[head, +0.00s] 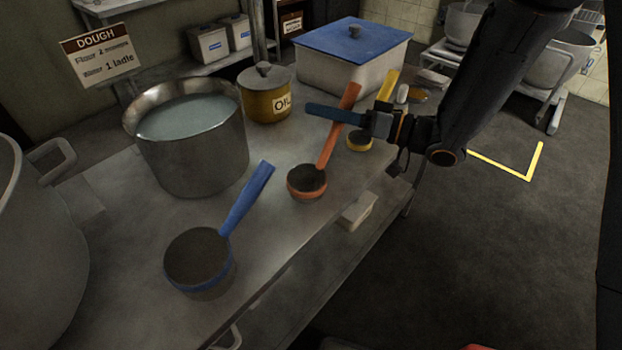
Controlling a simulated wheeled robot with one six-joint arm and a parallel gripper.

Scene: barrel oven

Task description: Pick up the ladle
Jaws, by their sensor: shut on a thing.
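Three ladles are in the head view. The orange ladle (308,182) is at the middle of the steel table (130,220), its handle pointing up and to the right. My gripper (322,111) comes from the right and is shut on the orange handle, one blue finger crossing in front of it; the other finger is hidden. I cannot tell whether the orange bowl touches the table. The blue ladle (200,258) stands nearer, its handle leaning up and right. The yellow ladle (358,142) is behind my gripper and partly hidden by it.
A large pot of pale liquid (190,150) stands left of the orange ladle. An oil pot (265,95) and a blue-lidded bin (352,60) are behind. A dough sign (100,55) shows flour 2, water 1 ladle.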

